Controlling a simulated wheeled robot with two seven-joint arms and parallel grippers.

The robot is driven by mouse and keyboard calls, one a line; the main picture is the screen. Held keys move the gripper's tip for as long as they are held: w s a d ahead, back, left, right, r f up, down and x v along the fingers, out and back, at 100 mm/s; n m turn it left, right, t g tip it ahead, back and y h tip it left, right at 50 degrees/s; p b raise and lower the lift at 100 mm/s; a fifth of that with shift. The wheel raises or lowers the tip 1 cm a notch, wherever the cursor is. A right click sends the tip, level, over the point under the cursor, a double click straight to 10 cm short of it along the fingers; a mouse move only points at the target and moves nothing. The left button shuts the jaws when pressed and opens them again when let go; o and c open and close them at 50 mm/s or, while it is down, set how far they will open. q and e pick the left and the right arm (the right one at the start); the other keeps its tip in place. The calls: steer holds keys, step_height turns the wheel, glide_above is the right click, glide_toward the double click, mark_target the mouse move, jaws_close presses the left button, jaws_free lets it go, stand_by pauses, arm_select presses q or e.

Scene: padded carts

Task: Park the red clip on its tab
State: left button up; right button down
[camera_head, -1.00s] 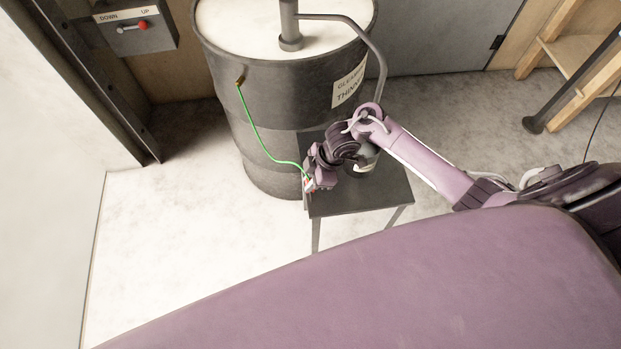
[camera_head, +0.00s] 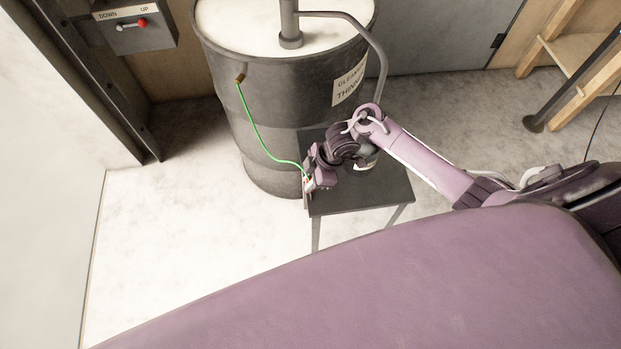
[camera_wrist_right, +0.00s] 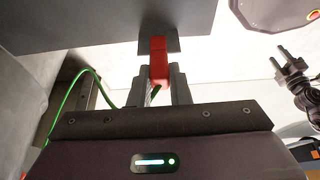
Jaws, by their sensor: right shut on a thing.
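The red clip (camera_wrist_right: 158,62) is between the fingers of my right gripper (camera_wrist_right: 160,84), which is shut on it at the table's left edge. The dark tab (camera_wrist_right: 174,45) juts from the edge of the grey table top, and the clip's upper end overlaps it in the right wrist view. I cannot tell if the clip grips the tab or is only in front of it. In the head view my right gripper (camera_head: 309,183) largely hides the clip. A green cable (camera_head: 260,143) runs from a brass fitting on the drum to the gripper.
A dark drum (camera_head: 225,90) labelled as thinner stands behind the small grey table (camera_head: 385,190). A container on the table is partly hidden by my arm. A lever box (camera_head: 135,32) is at upper left. The floor left of the table is clear.

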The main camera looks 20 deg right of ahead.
stand_by(0.3)
steer(key=c, duration=1.3)
jaws_free()
steer(key=shift+r+p, duration=4.05)
steer(key=shift+p, duration=0.15)
